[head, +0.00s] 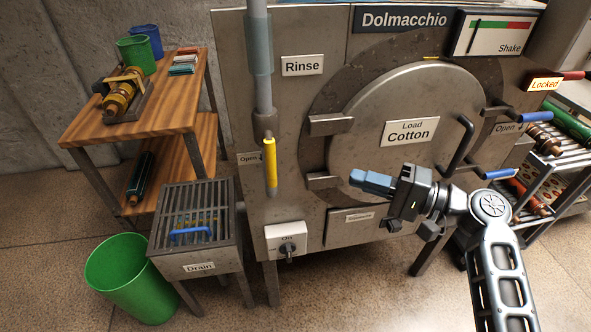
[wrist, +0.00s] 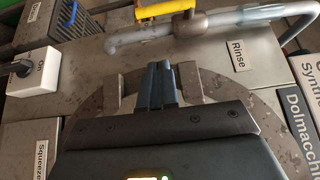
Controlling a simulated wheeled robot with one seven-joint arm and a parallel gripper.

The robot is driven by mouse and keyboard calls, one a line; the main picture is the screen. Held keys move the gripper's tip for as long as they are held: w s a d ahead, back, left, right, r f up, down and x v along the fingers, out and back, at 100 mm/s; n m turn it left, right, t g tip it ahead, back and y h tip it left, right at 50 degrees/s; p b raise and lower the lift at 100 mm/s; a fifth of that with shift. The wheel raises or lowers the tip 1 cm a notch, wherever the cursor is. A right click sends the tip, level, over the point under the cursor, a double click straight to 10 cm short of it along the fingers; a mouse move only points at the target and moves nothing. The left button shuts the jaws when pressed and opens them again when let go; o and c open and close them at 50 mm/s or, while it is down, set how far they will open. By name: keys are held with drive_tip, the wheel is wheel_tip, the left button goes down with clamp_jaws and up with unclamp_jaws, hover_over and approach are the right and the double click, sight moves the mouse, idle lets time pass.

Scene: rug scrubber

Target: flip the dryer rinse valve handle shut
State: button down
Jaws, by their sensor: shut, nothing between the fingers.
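The rinse valve handle (head: 270,162) is a yellow lever on the grey pipe at the dryer's left front. In the head view it hangs down in line with the pipe, below the valve body (head: 265,124), beside an "Open" label (head: 249,158). In the wrist view the yellow handle (wrist: 166,9) shows at the top edge, partly cut off. My gripper (head: 357,178) is shut and empty in front of the round door's lower part, to the right of the handle and apart from it. Its closed blue fingers also show in the wrist view (wrist: 158,68).
The dryer's round door (head: 420,85) has hinges and a dark handle (head: 459,145). An "On" knob (head: 288,246) sits below the valve. A drain grate (head: 192,210), green bucket (head: 130,275) and wooden table (head: 150,120) stand left. A loaded rack (head: 560,150) stands right.

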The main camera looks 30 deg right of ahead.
sight(270, 159)
drive_tip(key=s+a+p+x, duration=0.1)
drive_tip(key=a+p+x, duration=0.1)
drive_tip(key=x, duration=1)
drive_tip(key=shift+a+p, duration=0.45)
drive_tip(key=shift+p, duration=0.1)
drive_tip(key=shift+s+f+b, duration=0.1)
drive_tip(key=shift+b, duration=0.2)
